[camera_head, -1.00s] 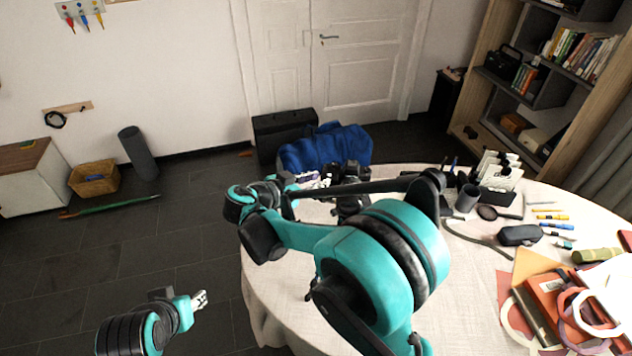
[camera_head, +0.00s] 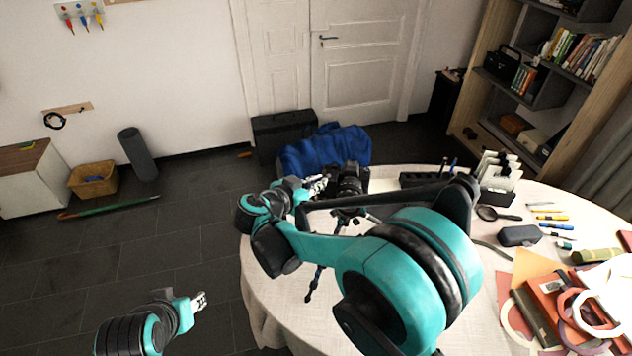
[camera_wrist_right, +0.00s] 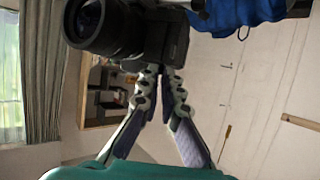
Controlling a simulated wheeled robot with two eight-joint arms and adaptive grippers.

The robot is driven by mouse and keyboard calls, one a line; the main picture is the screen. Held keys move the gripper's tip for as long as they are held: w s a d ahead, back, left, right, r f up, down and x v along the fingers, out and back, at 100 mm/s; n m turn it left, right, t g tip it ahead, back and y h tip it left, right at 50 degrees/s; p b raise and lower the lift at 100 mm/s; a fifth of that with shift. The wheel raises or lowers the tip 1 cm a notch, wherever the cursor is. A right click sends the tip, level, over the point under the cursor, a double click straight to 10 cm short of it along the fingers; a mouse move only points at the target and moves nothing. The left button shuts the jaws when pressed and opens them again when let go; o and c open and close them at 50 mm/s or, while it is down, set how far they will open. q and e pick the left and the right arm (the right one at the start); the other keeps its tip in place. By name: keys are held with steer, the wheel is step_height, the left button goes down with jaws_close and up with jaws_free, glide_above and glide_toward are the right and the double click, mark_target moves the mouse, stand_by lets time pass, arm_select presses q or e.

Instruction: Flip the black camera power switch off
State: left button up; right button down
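The black camera (camera_head: 352,180) stands on a dark tripod (camera_head: 314,279) at the table's far left edge. In the right wrist view the camera (camera_wrist_right: 104,28) fills the top left, its large lens facing left. My right gripper (camera_head: 317,184) is just left of the camera in the head view. In the wrist view its fingers (camera_wrist_right: 162,76) slant together, tips almost meeting, with nothing between them. The tips are just below the camera body; I cannot tell whether they touch it. The power switch is not discernible. My left gripper (camera_head: 201,300) hangs over the floor, its finger gap too small to judge.
The round table (camera_head: 275,313) has a light cloth. A magnifier (camera_head: 488,213), a dark case (camera_head: 519,235), pens, books and tape rolls lie on its right side. A blue cloth-covered thing (camera_head: 325,148) is behind the camera. My right arm covers the table's middle.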

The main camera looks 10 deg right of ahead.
steer(key=shift+s+d+n+t+y, duration=0.3)
steer(key=shift+n+t+y, duration=0.1)
steer(key=shift+n+t, duration=0.15)
steer(key=shift+s+d+n+t+y, duration=0.2)
steer(key=shift+d+n+t+y, duration=0.05)
steer(key=shift+n+t+y, duration=0.25)
steer(key=shift+s+d+n+t+y, duration=0.15)
steer(key=shift+d+n+t+y, duration=0.25)
steer(key=shift+n+y, duration=0.45)
steer(key=shift+s+d+n+t+y, duration=0.15)
steer(key=shift+n+t+y, duration=0.3)
steer(key=shift+n+y, duration=0.4)
steer(key=c, duration=1.7)
jaws_free()
